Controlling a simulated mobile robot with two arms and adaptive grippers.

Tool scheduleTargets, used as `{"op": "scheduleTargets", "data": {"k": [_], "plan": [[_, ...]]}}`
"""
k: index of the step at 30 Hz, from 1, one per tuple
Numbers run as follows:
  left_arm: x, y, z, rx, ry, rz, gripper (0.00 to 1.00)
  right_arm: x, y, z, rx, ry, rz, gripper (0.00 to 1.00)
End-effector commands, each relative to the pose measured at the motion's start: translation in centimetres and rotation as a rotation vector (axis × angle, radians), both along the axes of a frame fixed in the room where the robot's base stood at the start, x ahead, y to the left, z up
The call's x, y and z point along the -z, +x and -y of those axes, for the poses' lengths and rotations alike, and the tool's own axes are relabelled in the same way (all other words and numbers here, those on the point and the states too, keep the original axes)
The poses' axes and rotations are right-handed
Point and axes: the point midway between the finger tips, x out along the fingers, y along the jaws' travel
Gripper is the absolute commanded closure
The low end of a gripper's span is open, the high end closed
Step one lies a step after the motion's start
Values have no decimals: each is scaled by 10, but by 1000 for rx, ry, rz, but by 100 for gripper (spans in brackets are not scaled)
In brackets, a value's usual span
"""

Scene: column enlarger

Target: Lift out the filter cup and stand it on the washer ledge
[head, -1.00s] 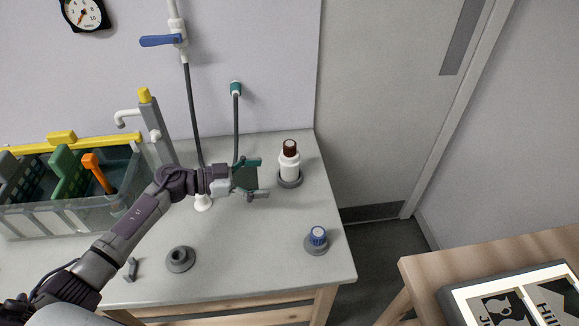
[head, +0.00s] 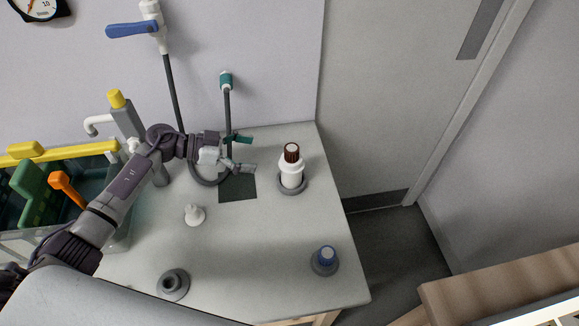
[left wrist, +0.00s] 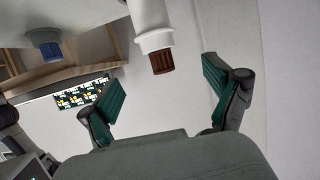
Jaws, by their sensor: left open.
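No piece is labelled as the filter cup, and I cannot tell which one it is. A white bottle-like piece with a brown cap (head: 291,168) stands upright in a grey ring at the counter's back right. It also shows in the left wrist view (left wrist: 154,42), beyond the fingers. A small blue-topped piece (head: 326,256) sits in a grey base at the front right. My left gripper (head: 243,153) is open and empty, left of the white piece and apart from it. The clear-walled tank (head: 115,215), perhaps the washer, is cut off at the left. My right gripper is not in view.
A dark square (head: 238,188) lies on the counter (head: 250,250) below my left gripper. A white nozzle-like piece (head: 194,215) and a grey ring base (head: 173,283) stand nearer. A hose (head: 227,115) hangs behind the gripper. The counter's centre front is clear.

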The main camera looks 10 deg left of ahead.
Motion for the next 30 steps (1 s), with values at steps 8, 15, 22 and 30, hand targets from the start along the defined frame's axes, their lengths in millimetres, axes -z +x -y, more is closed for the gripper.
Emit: {"op": "scheduleTargets", "data": {"k": [8, 15, 22, 30], "plan": [[22, 19, 47, 2, -3, 3, 10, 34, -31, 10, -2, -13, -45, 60], [27, 26, 60, 1, -1, 3, 10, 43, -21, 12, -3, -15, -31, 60], [42, 36, 83, 1, -3, 5, 10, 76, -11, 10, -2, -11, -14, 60], [44, 44, 100, 0, 0, 2, 10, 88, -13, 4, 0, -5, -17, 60]]}}
